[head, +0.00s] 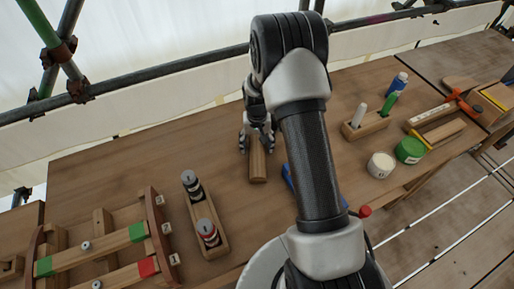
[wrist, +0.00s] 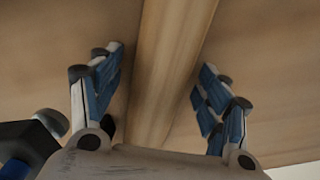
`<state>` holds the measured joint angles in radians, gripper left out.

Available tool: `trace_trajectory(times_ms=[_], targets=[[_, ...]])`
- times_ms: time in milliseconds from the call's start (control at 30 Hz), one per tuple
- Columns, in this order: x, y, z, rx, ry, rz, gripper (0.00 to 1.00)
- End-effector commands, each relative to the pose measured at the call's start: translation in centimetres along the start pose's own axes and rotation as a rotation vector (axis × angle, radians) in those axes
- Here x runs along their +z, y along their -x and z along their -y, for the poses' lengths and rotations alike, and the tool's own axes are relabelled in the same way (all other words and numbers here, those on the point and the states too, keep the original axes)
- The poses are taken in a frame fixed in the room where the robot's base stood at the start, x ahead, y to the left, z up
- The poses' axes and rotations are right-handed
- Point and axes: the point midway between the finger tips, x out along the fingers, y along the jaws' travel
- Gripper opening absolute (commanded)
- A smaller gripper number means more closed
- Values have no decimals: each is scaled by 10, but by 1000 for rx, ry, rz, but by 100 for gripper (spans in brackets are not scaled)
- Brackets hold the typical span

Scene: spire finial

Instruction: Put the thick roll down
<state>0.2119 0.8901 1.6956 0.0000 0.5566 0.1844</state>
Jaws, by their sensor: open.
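My gripper (head: 257,133) is open over the far middle of the wooden table. A light wooden roll-like piece (head: 258,164) lies on the table under it, pointing toward me. In the wrist view the gripper's two blue-padded fingers (wrist: 160,95) are spread on either side of this wooden piece (wrist: 168,60), with a gap on both sides. I cannot tell for sure that this piece is the thick roll.
A wooden frame (head: 110,245) with green and red marks is at lower left. A scaffold rail runs behind. The table's far left is clear.

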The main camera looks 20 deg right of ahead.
Motion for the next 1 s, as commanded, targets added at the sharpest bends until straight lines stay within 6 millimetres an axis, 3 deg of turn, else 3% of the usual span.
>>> trace_trajectory(times_ms=[167,1000], targets=[[-1,1,0,0,0,-1,70],[0,1,0,0,0,-1,14]])
